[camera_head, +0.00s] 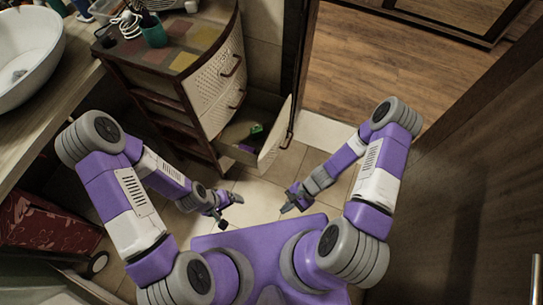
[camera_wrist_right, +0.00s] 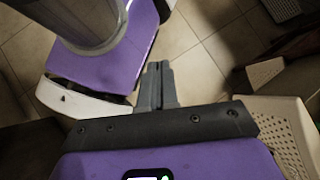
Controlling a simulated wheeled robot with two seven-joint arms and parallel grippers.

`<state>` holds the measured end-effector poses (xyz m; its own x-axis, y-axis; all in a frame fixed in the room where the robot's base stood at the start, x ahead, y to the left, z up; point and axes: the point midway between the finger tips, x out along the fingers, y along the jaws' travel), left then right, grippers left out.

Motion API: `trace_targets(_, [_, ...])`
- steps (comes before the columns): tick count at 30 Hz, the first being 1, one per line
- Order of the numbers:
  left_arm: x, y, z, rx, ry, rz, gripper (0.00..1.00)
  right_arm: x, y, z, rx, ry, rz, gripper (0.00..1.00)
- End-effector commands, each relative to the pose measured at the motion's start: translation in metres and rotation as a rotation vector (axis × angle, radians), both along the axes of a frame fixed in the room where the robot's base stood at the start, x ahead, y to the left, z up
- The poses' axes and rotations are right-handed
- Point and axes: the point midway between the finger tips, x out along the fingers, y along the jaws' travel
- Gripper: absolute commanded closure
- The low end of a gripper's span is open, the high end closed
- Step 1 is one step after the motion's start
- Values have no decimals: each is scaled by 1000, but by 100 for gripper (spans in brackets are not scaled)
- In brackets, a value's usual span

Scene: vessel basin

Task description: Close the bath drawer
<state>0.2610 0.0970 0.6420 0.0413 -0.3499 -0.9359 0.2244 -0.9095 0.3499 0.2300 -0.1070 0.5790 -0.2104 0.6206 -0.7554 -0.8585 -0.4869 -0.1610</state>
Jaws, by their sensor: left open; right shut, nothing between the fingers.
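The bath drawer (camera_head: 275,140) is the lowest drawer of a corner cabinet and stands pulled out in the head view. Its pale front has a dark handle at the right, and a small green item lies inside. My left gripper (camera_head: 225,212) is open and empty, below and left of the drawer front, apart from it. My right gripper (camera_head: 286,207) is shut and empty, below the drawer front, with a gap to it. In the right wrist view the fingers of my right gripper (camera_wrist_right: 158,70) are together over floor tiles.
The cabinet (camera_head: 195,75) has woven upper drawers with handles, and a green cup (camera_head: 153,32) and other items on top. A white basin (camera_head: 28,50) is on the counter at left. A red box (camera_head: 48,225) is lower left. A dark wooden panel (camera_head: 450,190) stands at right.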

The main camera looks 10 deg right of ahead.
Motion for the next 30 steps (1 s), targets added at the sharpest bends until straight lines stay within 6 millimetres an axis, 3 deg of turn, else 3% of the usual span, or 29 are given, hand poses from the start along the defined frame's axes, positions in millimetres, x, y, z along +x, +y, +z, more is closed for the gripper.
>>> trace_targets(5, [0,0,3,0,0,0,9,49,2,-18,306,174,-557,100])
trace_targets(9, [0,0,4,0,0,0,9,97,-31,-30,493,159,-932,100])
trace_targets(12, [0,0,4,0,0,0,9,119,-59,-37,571,117,-1121,100])
trace_targets(15, [0,0,4,0,0,0,9,130,-79,-42,612,83,-1230,100])
trace_targets(19, [0,0,2,0,0,0,9,139,-84,-46,630,65,-1277,100])
trace_targets(30, [0,0,-17,0,0,0,9,188,-39,-68,631,66,-1272,100])
